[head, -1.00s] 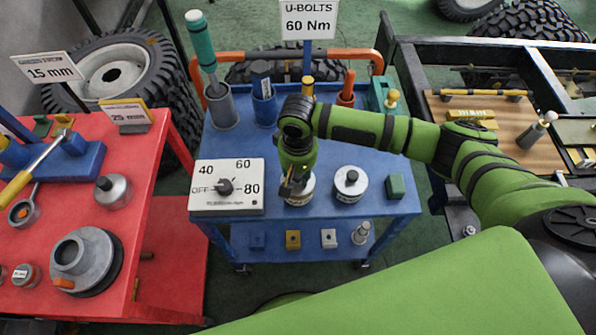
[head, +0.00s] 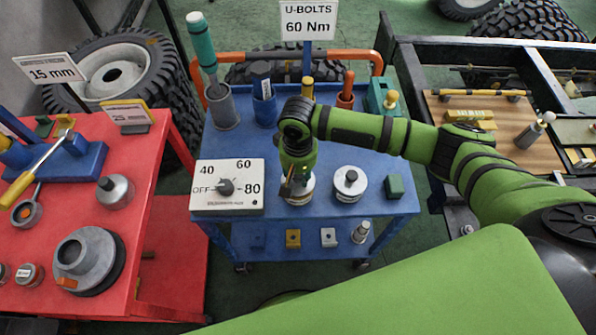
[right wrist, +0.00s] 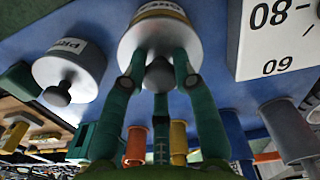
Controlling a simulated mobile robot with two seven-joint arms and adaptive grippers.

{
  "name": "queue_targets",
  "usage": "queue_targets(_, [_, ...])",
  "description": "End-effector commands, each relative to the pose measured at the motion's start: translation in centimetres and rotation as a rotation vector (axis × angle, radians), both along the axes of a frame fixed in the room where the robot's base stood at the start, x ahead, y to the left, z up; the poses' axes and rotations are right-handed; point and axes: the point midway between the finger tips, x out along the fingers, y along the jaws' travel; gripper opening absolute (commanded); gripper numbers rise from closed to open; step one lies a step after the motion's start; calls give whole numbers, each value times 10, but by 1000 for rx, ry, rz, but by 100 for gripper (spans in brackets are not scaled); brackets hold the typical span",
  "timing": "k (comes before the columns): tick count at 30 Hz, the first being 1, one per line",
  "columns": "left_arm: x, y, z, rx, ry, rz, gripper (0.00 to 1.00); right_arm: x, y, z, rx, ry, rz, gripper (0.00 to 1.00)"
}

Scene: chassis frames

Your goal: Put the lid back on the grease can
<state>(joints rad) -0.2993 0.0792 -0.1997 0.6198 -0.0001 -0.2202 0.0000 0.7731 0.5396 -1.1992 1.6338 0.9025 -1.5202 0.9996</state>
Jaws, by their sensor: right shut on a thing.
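My right gripper (head: 296,184) points down over a round can (head: 300,199) at the front of the blue cart's top. In the right wrist view its green fingers (right wrist: 159,72) are shut around the dark knob (right wrist: 159,76) of a grey metal lid (right wrist: 140,47). The can (right wrist: 165,12) with a yellowish band shows right behind the lid, lined up with it. I cannot tell whether the lid rests on the can or is just above it. The gripper hides much of both in the head view. My left gripper is not in view.
A second can (head: 350,186) with a knobbed lid stands close on the right, with a green block (head: 394,186) beyond. A dial box (head: 228,187) stands on the left. Cups with tools, such as a grey one (head: 222,107), line the cart's back. A red table (head: 145,225) is at left.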

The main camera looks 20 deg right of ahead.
Motion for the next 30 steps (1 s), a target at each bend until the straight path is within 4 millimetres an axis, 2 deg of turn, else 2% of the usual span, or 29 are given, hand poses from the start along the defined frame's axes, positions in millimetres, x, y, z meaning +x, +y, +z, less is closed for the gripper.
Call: queue_targets(30, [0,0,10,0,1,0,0,0,1,-2,1,-1,0,0])
